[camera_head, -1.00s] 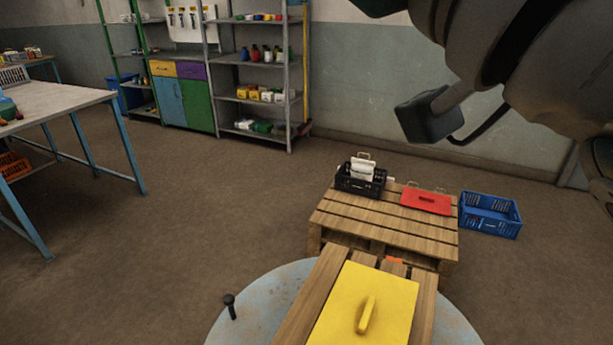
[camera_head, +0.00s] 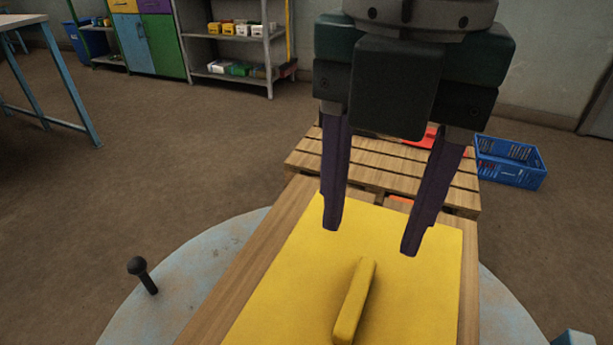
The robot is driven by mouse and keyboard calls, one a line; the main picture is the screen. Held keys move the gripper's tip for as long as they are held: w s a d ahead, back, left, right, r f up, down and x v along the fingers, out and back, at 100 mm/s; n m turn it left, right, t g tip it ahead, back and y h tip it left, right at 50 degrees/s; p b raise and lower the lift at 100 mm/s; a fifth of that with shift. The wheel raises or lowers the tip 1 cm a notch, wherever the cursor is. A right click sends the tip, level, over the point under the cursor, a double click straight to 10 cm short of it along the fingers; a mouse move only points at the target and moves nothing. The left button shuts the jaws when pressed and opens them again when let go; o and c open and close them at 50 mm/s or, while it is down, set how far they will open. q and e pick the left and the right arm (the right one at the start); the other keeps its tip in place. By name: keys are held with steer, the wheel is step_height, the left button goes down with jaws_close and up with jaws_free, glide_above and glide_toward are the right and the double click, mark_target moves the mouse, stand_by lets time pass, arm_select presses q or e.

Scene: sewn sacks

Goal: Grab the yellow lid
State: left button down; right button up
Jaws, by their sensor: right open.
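The yellow lid (camera_head: 278,289) lies flat on a wooden slatted surface (camera_head: 256,243) in the lower middle of the head view. A yellow bar handle (camera_head: 354,302) stands up from its middle. My right gripper (camera_head: 370,243) reaches down from the top of the view, over the far part of the lid. Its two dark fingers are spread wide with nothing between them. The fingertips appear beyond the handle and apart from it. The lid's near edge is cut off by the bottom of the picture. My left gripper is not in view.
A pallet (camera_head: 306,160) stands behind, bearing a red lid (camera_head: 424,137) partly hidden by my gripper. A blue crate (camera_head: 511,163) is on the floor to its right. A round grey-blue plate (camera_head: 190,275) with a dark upright peg (camera_head: 143,275) lies around the wooden surface.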

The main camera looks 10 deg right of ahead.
glide_above(357, 292)
step_height(357, 292, down, 4)
steer(key=shift+s+f, duration=0.15)
steer(key=shift+f, duration=0.1)
step_height(357, 292, down, 5)
steer(key=shift+f+b, duration=0.1)
steer(key=shift+b, duration=0.25)
steer(key=shift+c, duration=0.4)
jaws_close()
